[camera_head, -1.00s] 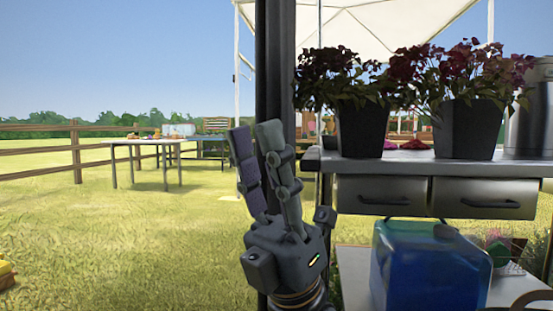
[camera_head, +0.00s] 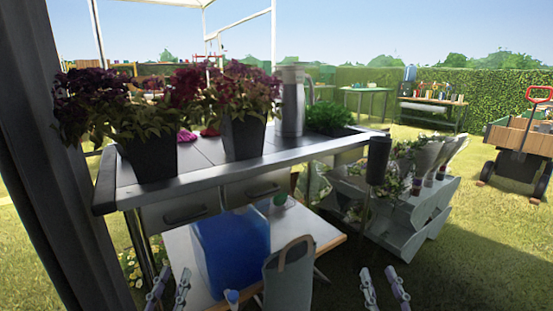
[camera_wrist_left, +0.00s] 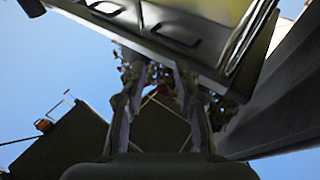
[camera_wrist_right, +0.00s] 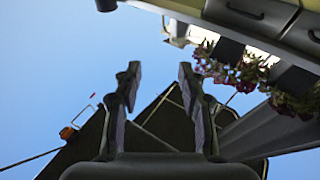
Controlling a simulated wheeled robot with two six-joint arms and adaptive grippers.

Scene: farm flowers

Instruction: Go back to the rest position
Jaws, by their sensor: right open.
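My left gripper (camera_head: 169,288) shows at the bottom edge of the head view, left of centre, in front of the low white table. Its two fingers stand apart with nothing held, as the left wrist view (camera_wrist_left: 160,75) also shows. My right gripper (camera_head: 384,288) is at the bottom edge, right of centre, over the grass. Its fingers are spread and empty in the right wrist view (camera_wrist_right: 157,75). Both grippers point up and are apart from any object.
A metal table with drawers (camera_head: 275,157) holds two dark potted plants (camera_head: 243,138) and a metal jug (camera_head: 292,103). Below, a low table (camera_head: 325,235) bears a blue container (camera_head: 225,250) and a grey watering can (camera_head: 288,278). A planter rack (camera_head: 410,215) stands right. Open grass (camera_head: 490,240) lies beyond.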

